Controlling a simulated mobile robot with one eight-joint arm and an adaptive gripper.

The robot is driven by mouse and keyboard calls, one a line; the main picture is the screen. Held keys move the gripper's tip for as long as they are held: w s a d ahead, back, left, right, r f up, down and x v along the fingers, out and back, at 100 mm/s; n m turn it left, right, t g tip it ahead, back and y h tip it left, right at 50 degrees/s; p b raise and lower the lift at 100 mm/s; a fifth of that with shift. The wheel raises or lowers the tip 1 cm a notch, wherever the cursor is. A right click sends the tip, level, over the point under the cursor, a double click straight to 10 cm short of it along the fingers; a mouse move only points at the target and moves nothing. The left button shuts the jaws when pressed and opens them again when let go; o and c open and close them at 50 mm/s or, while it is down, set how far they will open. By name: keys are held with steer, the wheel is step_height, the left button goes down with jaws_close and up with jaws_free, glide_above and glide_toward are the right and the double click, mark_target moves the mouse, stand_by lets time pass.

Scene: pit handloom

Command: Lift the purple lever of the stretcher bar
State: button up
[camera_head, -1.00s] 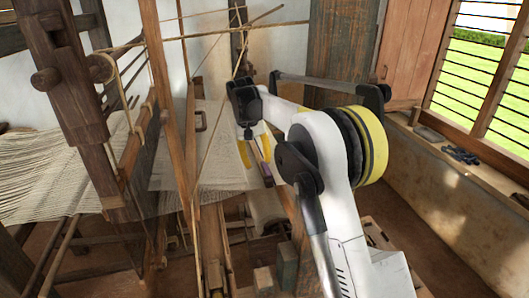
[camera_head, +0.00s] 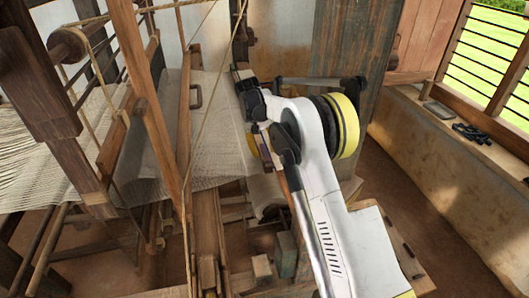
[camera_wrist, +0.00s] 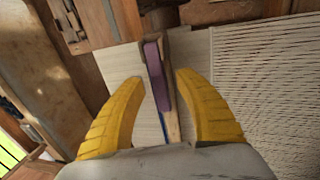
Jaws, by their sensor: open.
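In the wrist view, the purple lever (camera_wrist: 154,68) lies along the wooden stretcher bar (camera_wrist: 170,122), between the two yellow fingers of my gripper (camera_wrist: 165,85). The fingers are open, one on each side of the bar, with gaps on both sides. The bar runs away from my gripper over pale woven cloth (camera_wrist: 125,65). In the head view, my gripper (camera_head: 256,145) is beside the cloth's right edge. The purple lever (camera_head: 265,150) shows there in part, next to my arm. Much of the bar is hidden by my arm.
In the head view, the loom's upright posts (camera_head: 150,90) and slanting cords stand left of my arm. Cloth and warp threads (camera_head: 40,160) spread at the left. A window ledge (camera_head: 460,125) with small dark items runs along the right wall. Floor is clear at right.

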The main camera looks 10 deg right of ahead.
steer(key=shift+d+f, duration=0.15)
steer(key=shift+f, duration=0.25)
jaws_close()
